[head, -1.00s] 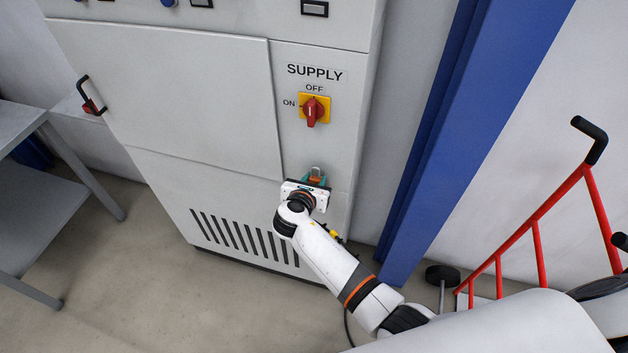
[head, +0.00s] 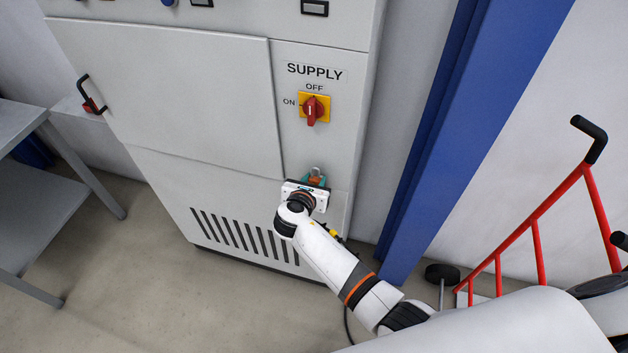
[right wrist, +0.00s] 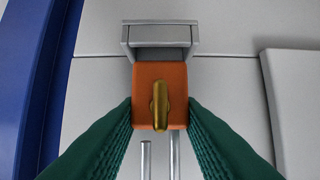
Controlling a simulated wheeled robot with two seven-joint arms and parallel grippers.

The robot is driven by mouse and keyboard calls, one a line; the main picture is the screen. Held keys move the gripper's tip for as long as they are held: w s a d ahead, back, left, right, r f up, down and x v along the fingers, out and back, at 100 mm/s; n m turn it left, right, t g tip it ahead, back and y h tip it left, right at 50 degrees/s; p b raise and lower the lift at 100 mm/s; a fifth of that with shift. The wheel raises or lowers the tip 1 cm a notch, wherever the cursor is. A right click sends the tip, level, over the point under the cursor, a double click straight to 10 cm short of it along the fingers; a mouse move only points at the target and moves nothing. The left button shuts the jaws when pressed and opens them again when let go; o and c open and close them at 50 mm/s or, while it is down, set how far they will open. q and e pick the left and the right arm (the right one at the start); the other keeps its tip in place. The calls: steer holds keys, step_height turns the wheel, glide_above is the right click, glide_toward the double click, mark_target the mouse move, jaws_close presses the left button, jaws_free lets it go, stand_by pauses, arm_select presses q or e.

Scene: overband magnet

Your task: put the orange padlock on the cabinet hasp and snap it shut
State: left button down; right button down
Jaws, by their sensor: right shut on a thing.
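My right gripper (head: 314,182) is shut on the orange padlock (right wrist: 160,84), close to the cabinet front below the red switch. In the right wrist view its green fingers (right wrist: 160,128) grip the padlock's two sides. A brass key (right wrist: 160,105) shows on the padlock's near face. Two thin metal rods, seemingly the shackle (right wrist: 173,156), run from the lower edge there; a grey loop shows above the orange body in the head view. A grey bracket (right wrist: 160,33) on the cabinet lies partly behind the padlock. I cannot tell whether it is the hasp or whether they touch. My left gripper is out of view.
The grey cabinet (head: 165,95) has a red-and-yellow supply switch (head: 313,109) above my gripper and a vent below. A blue post (head: 440,130) stands to the right, with a red hand truck (head: 537,240) beyond it. A grey table (head: 25,130) is at left.

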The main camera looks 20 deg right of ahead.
steer(key=shift+f+b, duration=0.55)
steer(key=shift+f, duration=0.35)
steer(key=c, duration=0.9)
jaws_free()
steer(key=v, duration=1.2)
steer(key=shift+b, duration=0.3)
steer(key=shift+f, duration=0.1)
